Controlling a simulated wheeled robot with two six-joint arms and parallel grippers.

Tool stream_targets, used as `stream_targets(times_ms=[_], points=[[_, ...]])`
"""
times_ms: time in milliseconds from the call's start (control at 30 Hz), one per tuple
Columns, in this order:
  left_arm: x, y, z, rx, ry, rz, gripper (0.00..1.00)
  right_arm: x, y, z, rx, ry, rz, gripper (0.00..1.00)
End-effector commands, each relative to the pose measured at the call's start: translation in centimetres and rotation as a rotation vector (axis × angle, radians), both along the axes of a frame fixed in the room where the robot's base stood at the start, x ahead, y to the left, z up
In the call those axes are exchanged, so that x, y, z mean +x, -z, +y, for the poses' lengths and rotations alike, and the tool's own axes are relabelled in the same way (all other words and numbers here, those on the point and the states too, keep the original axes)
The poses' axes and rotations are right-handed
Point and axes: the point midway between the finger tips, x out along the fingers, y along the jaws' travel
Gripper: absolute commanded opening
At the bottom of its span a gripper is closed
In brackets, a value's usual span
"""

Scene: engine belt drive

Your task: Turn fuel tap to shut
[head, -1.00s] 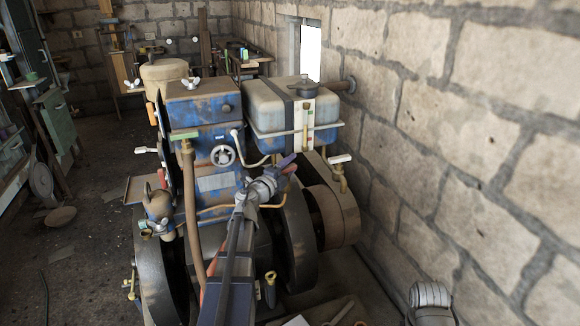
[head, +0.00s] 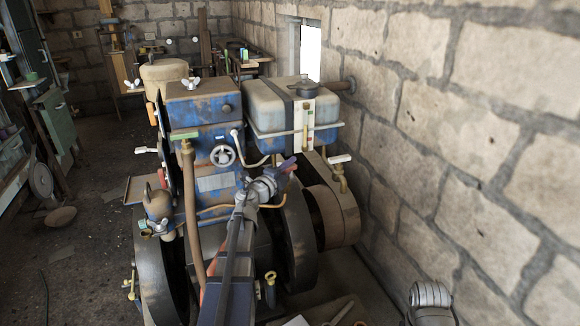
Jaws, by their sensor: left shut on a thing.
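The blue engine (head: 205,150) carries a pale-topped blue fuel tank (head: 275,115) at its right. My left gripper (head: 289,164) is just below the tank's lower edge, its fingers pointing up and right. It is shut on a small part there, apparently the fuel tap, which the fingers hide almost wholly. I cannot see how its handle is turned. A separate brass tap with a pale lever (head: 340,160) stands to the right of my gripper and is apart from it. My right gripper is not in view.
A black flywheel (head: 297,240) and a brown drum (head: 338,215) are close right of my left arm. A brown hose (head: 191,210) runs down the engine's left side. A stone wall (head: 460,130) closes off the right. The floor (head: 80,270) at left is mostly open.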

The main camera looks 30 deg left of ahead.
Motion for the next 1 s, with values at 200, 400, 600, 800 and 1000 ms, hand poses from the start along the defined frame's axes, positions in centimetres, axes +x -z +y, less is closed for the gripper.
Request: stream_targets(times_ms=[200, 400, 600, 800, 1000], points=[[0.16, 0.03, -0.04, 0.001, 0.102, 0.0, 0.0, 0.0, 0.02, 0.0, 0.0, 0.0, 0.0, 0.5], [0.07, 0.03, -0.52, 0.0, 0.237, 0.0, 0.0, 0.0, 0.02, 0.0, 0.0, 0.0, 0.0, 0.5], [-0.16, 0.03, -0.82, 0.0, 0.289, 0.001, 0.0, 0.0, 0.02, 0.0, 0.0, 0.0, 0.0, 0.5], [-0.21, 0.04, -0.89, 0.001, 0.29, 0.001, 0.0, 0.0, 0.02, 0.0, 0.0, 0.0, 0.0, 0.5], [-0.2, 0.03, -0.89, 0.0, 0.29, 0.001, 0.36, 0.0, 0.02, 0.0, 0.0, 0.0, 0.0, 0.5]])
